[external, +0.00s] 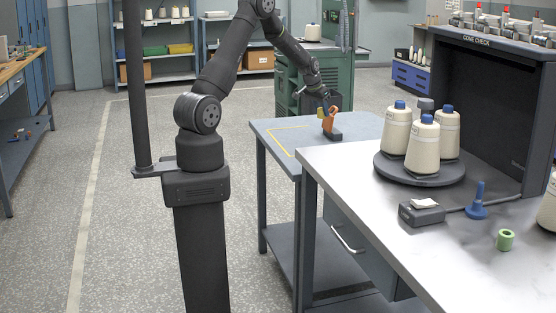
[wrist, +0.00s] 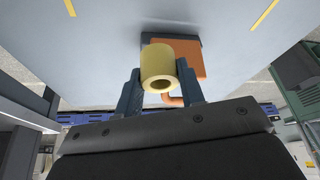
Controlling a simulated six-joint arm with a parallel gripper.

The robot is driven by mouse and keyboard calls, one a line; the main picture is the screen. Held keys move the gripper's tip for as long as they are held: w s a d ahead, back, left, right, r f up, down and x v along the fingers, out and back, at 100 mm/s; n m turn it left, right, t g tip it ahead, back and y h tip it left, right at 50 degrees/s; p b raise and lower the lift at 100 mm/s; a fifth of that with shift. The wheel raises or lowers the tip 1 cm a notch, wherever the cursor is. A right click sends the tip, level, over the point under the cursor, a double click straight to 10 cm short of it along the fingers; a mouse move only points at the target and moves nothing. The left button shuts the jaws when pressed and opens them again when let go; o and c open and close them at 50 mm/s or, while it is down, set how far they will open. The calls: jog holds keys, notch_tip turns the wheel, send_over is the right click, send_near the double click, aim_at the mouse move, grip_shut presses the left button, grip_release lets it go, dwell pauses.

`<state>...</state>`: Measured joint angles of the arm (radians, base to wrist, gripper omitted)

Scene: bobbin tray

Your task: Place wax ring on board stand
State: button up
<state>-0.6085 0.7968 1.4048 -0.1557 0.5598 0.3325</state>
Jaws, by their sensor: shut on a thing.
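The wax ring is a pale yellow, thick-walled ring (wrist: 158,68) held between the two fingers of my gripper (wrist: 160,88), its open end facing the wrist camera. In the external view my gripper (external: 323,101) is over the small blue-grey table, and a small yellow patch of the ring shows at its tip. The board stand, an orange upright (external: 329,122) on a dark base (external: 334,135), stands right beside it. In the wrist view the orange board (wrist: 191,55) is behind the ring, with an orange hooked part (wrist: 172,100) below it. I cannot tell whether ring and stand touch.
Yellow tape lines (external: 283,147) mark the small table (external: 270,128), mostly clear. The adjoining metal bench (external: 350,170) carries cones on a round dark plate (external: 420,176), a blue peg (external: 478,203), a grey box (external: 421,214) and a green ring (external: 506,240).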

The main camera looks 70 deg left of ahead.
jog(key=a+f, duration=0.2)
jog(key=a, duration=0.1)
jog(key=s+a+f, duration=0.1)
jog(key=a+f, duration=0.1)
jog(key=a, duration=0.2)
jog(key=a+f, duration=0.2)
jog(key=a, duration=0.1)
jog(key=shift+s+a+f, duration=0.2)
jog(key=shift+s+a, duration=0.05)
jog(key=shift+s, duration=0.1)
jog(key=shift+f, duration=2)
jog(key=shift+f, duration=0.2)
jog(key=o, duration=1)
jog(key=shift+c, duration=0.2)
jog(key=shift+r, duration=0.1)
jog(key=v, duration=1.2)
